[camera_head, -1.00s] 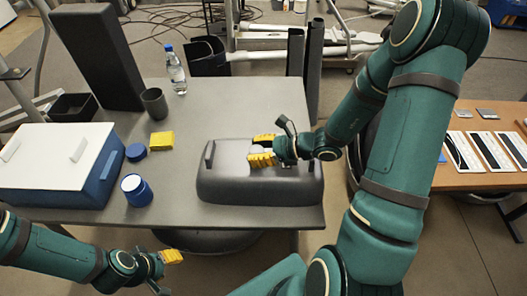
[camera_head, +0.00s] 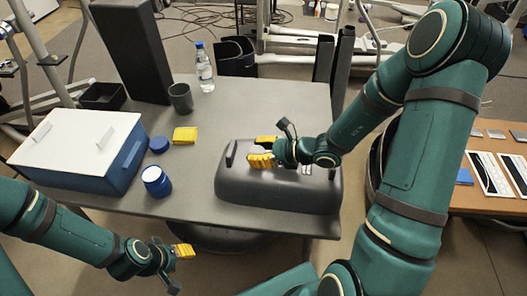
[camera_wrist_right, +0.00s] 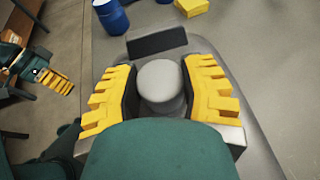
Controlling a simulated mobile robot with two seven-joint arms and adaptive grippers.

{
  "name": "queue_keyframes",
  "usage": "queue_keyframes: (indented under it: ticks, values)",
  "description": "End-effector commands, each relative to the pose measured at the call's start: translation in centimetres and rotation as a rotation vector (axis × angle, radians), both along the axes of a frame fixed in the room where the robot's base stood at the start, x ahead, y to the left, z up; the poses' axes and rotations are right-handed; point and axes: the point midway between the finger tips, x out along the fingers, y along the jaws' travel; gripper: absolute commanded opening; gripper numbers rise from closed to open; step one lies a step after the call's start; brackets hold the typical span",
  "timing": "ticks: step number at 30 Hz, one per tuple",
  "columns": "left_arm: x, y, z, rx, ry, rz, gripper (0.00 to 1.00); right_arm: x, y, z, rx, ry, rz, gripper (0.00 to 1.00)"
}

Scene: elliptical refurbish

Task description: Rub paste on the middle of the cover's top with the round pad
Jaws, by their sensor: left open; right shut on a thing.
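The grey cover (camera_head: 280,188) lies on the table, with a dark upright tab (camera_head: 230,153) at its left end. My right gripper (camera_head: 260,151) is over the left-middle part of its top. It is shut on the round pad (camera_wrist_right: 161,80), a pale grey knob-like piece between the yellow fingers in the right wrist view. The pad's underside is hidden, so I cannot tell whether it touches the cover or whether paste is on it. My left gripper (camera_head: 180,262) is open and empty in front of the table. A blue jar (camera_head: 157,181) stands left of the cover.
A blue lid-like disc (camera_head: 159,145) and a yellow block (camera_head: 185,135) lie behind the jar. A blue box with a white top (camera_head: 75,143) fills the table's left side. A dark cup (camera_head: 180,97) and a bottle (camera_head: 204,68) stand behind. The back right tabletop is clear.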

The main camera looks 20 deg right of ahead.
Motion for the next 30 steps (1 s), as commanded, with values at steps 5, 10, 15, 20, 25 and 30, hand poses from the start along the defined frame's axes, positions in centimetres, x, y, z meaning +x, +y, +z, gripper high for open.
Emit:
queue_keyframes:
  ticks: [5, 10, 15, 20, 25, 30]
  values:
    - [0.0, 0.0, 0.0, 0.000, 0.000, 0.000, 0.47, 0.8, 1.3, -0.1, 0.000, 0.000, 0.003, 0.19]
    - [0.0, 0.0, 0.0, 0.000, 0.000, 0.000, 0.47, 1.2, 1.9, -0.2, -0.001, 0.002, 0.001, 0.19]
    - [0.0, 0.0, 0.0, 0.000, 0.000, 0.000, 0.47, 1.5, 2.3, -0.2, 0.000, 0.001, 0.002, 0.19]
    - [0.0, 0.0, 0.0, 0.000, 0.000, 0.000, 0.47, 2.2, 3.5, -0.1, 0.001, 0.002, 0.002, 0.19]
    - [0.0, 0.0, 0.0, 0.000, 0.000, 0.000, 0.47, 2.8, 4.4, 0.0, -0.001, 0.001, 0.002, 0.19]
    - [0.0, 0.0, 0.0, 0.000, 0.000, 0.000, 0.47, 3.1, 4.8, 0.0, 0.000, 0.000, 0.001, 0.19]
